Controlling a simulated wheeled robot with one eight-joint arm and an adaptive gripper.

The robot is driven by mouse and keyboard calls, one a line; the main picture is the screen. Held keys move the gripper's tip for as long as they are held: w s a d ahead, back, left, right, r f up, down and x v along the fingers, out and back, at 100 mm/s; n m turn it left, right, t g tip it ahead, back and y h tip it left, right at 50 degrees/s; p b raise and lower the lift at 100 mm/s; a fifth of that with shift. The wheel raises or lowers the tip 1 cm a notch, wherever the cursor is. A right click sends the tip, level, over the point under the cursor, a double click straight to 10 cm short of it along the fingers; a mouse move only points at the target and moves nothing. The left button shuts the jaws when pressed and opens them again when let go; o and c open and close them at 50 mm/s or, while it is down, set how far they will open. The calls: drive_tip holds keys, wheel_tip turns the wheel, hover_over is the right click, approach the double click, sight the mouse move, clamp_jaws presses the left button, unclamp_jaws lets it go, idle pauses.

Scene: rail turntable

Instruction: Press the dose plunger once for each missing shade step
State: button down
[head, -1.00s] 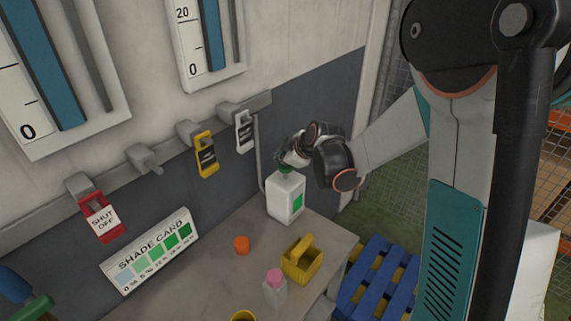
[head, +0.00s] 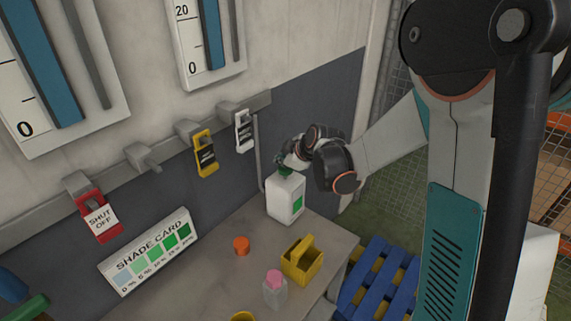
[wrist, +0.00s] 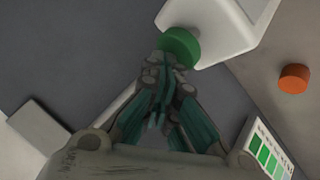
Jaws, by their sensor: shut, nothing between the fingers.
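The white dose bottle (head: 286,200) with a green label stands upright at the back of the bench. Its green plunger top (wrist: 180,46) shows in the wrist view; in the head view my gripper partly hides it. My gripper (head: 284,164) is shut and empty, right at the plunger top. In the wrist view its fingertips (wrist: 165,62) overlap the plunger's near edge; I cannot tell whether they touch it. The shade card (head: 150,250) leans at the bench's left, with a row of patches from pale blue to dark green; it also shows in the wrist view (wrist: 268,150).
On the bench (head: 225,280) are an orange cap (head: 241,246), a yellow basket (head: 302,264) and a pink-capped bottle (head: 275,290). Red (head: 97,215), yellow (head: 205,155) and white (head: 244,132) tags hang on the wall rail. A blue pallet (head: 375,285) lies right of the bench.

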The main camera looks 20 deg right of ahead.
sight(283, 169)
idle(0.4)
drive_tip(key=shift+r+p, duration=1.05)
drive_tip(key=shift+r, duration=0.6)
wheel_tip(283, 169, up, 5)
drive_tip(key=p, duration=0.3)
drive_tip(key=s+m+g+h+b, duration=0.1)
drive_tip(key=s+m+b, duration=0.65)
drive_tip(key=s, duration=1.05)
drive_tip(key=s+f+m+h+b, duration=0.1)
drive_tip(key=s+f+m+b, duration=0.4)
drive_tip(key=s, duration=1)
wheel_tip(283, 169, down, 2)
drive_tip(key=shift+d+f+g+h+b, duration=0.15)
drive_tip(key=shift+d+g+h+b, duration=0.2)
drive_tip(key=shift+b, duration=0.55)
